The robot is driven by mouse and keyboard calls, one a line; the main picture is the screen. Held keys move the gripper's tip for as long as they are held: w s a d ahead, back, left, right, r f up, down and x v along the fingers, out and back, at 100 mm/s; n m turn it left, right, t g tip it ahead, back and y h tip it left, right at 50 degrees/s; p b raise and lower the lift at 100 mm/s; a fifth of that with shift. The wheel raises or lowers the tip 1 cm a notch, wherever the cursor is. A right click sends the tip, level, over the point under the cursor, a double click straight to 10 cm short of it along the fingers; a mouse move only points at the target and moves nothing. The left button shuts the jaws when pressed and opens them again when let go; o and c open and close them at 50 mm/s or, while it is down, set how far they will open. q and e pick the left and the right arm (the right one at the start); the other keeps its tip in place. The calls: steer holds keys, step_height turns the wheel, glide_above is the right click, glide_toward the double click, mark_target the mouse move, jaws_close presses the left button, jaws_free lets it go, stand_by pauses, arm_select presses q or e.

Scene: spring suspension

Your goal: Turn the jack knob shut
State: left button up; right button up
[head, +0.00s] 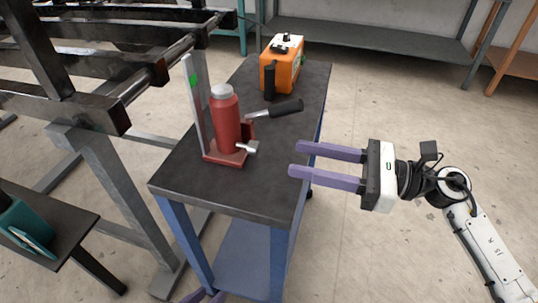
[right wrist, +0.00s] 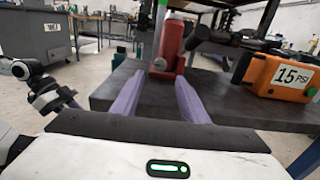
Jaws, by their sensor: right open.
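The red bottle jack (head: 226,122) stands upright on the dark top of a blue cart. Its small silver knob (head: 247,148) sticks out low on the right side, facing my right gripper. In the right wrist view the jack (right wrist: 171,45) stands ahead between the fingers, with the pale knob (right wrist: 160,64) low on it. My right gripper (head: 296,159) is open and empty, its purple fingers pointing left at the knob, with a gap between them. My left gripper (head: 205,297) shows only purple tips at the bottom edge; its opening is unclear.
A black-handled lever (head: 283,107) reaches right from the jack. An orange box (head: 282,67) sits at the cart's far end. The cart top (head: 225,190) is bare in front. A dark metal frame (head: 110,110) stands left.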

mark_target(269, 166)
steer(key=x, duration=0.8)
steer(key=shift+d, duration=0.1)
steer(key=shift+c, duration=0.4)
